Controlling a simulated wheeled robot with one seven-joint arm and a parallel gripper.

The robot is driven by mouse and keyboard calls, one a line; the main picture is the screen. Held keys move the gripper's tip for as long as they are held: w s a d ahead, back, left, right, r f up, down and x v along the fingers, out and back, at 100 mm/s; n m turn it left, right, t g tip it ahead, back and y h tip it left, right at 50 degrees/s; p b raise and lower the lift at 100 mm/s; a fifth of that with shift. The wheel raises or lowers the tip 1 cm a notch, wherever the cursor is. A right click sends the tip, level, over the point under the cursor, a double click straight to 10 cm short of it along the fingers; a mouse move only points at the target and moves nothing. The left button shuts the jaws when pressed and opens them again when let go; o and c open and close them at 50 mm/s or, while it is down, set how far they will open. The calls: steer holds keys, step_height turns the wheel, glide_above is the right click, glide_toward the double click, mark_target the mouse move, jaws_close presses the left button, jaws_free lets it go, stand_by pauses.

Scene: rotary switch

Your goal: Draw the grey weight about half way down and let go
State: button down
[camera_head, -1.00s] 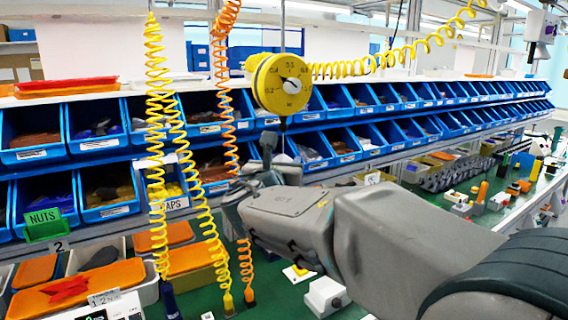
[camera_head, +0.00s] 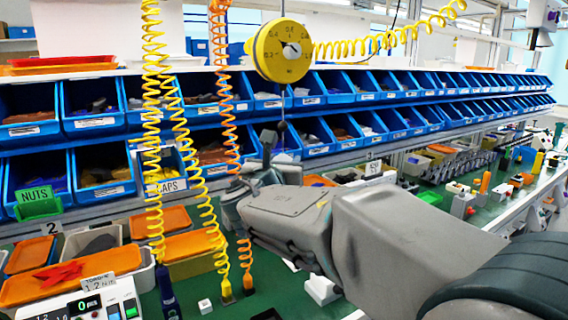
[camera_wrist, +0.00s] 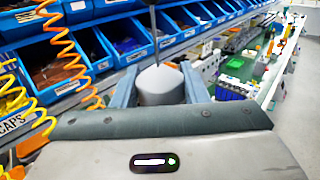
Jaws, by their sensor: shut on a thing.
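A round yellow balancer with a scale dial (camera_head: 283,50) hangs at upper middle in the head view. A thin cord (camera_head: 282,102) runs down from it to a small dark ball (camera_head: 282,127) just above my gripper (camera_head: 272,158). In the wrist view the grey weight (camera_wrist: 161,86) sits upright between my two fingers, with a dark rod or cord rising from its top. My gripper is shut on the weight, one finger on each side. In the head view the weight is mostly hidden by my gripper.
Yellow (camera_head: 153,130) and orange (camera_head: 222,100) coiled hoses hang close to the left of my gripper. Rows of blue bins (camera_head: 95,123) stand behind. A green bench top (camera_head: 275,292) with a white block (camera_head: 322,290) lies below.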

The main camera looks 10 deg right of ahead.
steer(key=c, duration=0.8)
jaws_free()
steer(key=shift+c, duration=0.2)
steer(key=b+v, duration=0.1)
steer(key=v, duration=1.3)
steer(key=shift+b, duration=0.35)
